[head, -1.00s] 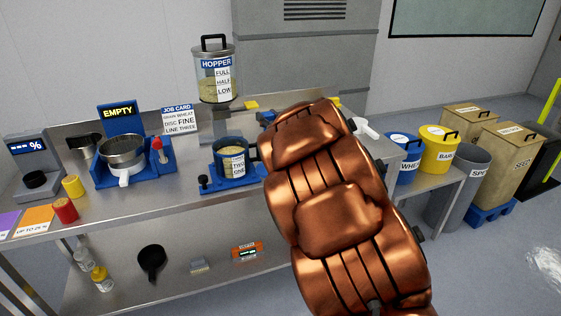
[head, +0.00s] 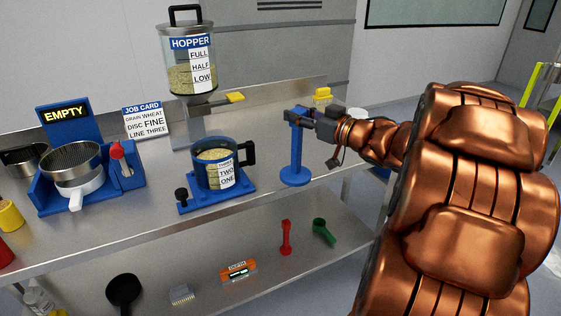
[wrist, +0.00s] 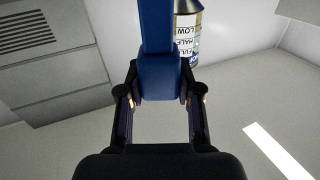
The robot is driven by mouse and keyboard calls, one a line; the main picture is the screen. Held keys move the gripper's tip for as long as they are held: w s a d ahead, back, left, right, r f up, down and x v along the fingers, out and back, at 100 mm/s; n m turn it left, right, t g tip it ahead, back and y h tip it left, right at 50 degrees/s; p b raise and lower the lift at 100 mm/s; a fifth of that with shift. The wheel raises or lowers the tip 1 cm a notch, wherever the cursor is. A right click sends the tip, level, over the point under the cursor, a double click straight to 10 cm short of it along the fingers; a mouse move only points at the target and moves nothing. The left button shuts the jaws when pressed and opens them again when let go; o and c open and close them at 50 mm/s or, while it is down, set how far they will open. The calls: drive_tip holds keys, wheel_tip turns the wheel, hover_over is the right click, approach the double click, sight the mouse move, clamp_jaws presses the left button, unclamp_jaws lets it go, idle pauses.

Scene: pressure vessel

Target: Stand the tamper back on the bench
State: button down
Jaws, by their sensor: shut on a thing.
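The tamper (head: 296,150) is a blue upright post with a round, flat blue base. In the head view it stands near vertical, base down, by the front right part of the steel bench (head: 262,202). I cannot tell whether the base touches the bench top or hangs just above it. My gripper (head: 300,117) comes from the right and is shut on the tamper's top end. In the wrist view the fingers close on both sides of the blue block (wrist: 160,75) of the tamper; its base is out of that view.
Left of the tamper, a blue cup (head: 208,176) of grain sits in a blue holder with a black knob. The hopper (head: 190,75) with a yellow lever stands behind. A yellow item (head: 322,96) lies at the back right. Red and green tools lie on the lower shelf.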

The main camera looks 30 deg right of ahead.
drive_tip(key=shift+w+d, duration=0.1)
drive_tip(key=shift+w, duration=0.25)
drive_tip(key=w+d+f+p, duration=0.1)
drive_tip(key=w+d+f, duration=0.1)
drive_tip(key=w, duration=0.5)
drive_tip(key=w+d+f+p, duration=0.1)
drive_tip(key=w+d+f, duration=0.2)
drive_tip(key=w, duration=0.4)
drive_tip(key=shift+d+p, duration=0.35)
drive_tip(key=shift+d, duration=0.05)
drive_tip(key=shift+f, duration=0.1)
drive_tip(key=c, duration=0.8)
unclamp_jaws()
drive_tip(key=shift+s, duration=0.1)
drive_tip(key=b+v, duration=0.2)
drive_tip(key=v, duration=1)
drive_tip(key=shift+d, duration=0.1)
